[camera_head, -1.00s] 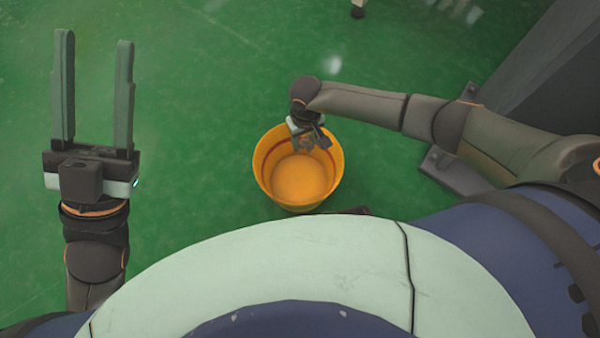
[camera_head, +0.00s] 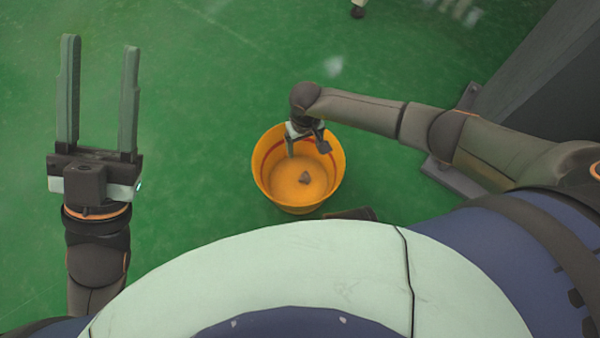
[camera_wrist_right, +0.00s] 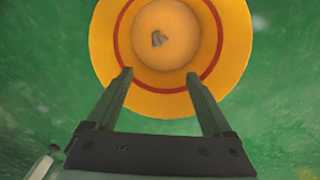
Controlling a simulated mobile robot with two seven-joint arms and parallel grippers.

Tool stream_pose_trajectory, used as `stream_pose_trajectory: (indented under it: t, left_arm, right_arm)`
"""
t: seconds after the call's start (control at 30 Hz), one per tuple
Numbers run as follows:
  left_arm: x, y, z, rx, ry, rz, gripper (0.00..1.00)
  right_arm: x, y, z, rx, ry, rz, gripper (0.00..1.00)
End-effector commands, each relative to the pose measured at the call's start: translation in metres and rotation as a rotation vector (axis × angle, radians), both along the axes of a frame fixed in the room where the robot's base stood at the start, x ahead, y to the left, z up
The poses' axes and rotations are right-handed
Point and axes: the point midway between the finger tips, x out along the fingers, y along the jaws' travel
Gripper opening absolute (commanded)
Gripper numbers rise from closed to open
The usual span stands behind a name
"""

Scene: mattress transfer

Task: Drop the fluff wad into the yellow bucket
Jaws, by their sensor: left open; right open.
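The yellow bucket (camera_head: 262,178) stands on the green floor with a red band around its inside. The fluff wad (camera_head: 304,178), a small grey lump, is inside the bucket, apart from both grippers; it also shows in the right wrist view (camera_wrist_right: 159,39) near the middle of the bucket's bottom. My right gripper (camera_head: 305,147) is at the bucket's far rim, pointing down. In the right wrist view its two fingers (camera_wrist_right: 160,82) are apart with nothing between them. My left gripper (camera_head: 100,42) is open and empty, fingers pointing up the picture, well left of the bucket.
A grey post or wall-like structure (camera_head: 545,75) with a bolted foot plate (camera_head: 447,176) stands at the right. A dark object (camera_head: 350,214) lies on the floor just below the bucket. The green floor between my left gripper and the bucket is clear.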

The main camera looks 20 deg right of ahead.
Motion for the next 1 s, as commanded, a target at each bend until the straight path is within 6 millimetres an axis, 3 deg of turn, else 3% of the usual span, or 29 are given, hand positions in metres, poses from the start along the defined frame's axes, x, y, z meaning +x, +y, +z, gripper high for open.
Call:
stream_pose_trajectory:
  t: [0.23, 0.7, 1.0]
  left_arm:
    - [0.0, 0.0, 0.006, -0.003, 0.001, 0.0, 0.5]
    - [-0.002, 0.008, 0.057, -0.046, -0.015, -0.012, 0.5]
    - [-0.003, 0.008, 0.063, -0.046, -0.014, -0.023, 0.5]
  right_arm:
    - [0.001, 0.0, 0.011, 0.0, -0.002, 0.0, 0.85]
    - [0.001, -0.001, 0.105, -0.001, -0.002, 0.001, 0.85]
    - [0.0, 0.0, 0.126, 0.0, 0.0, -0.001, 0.85]
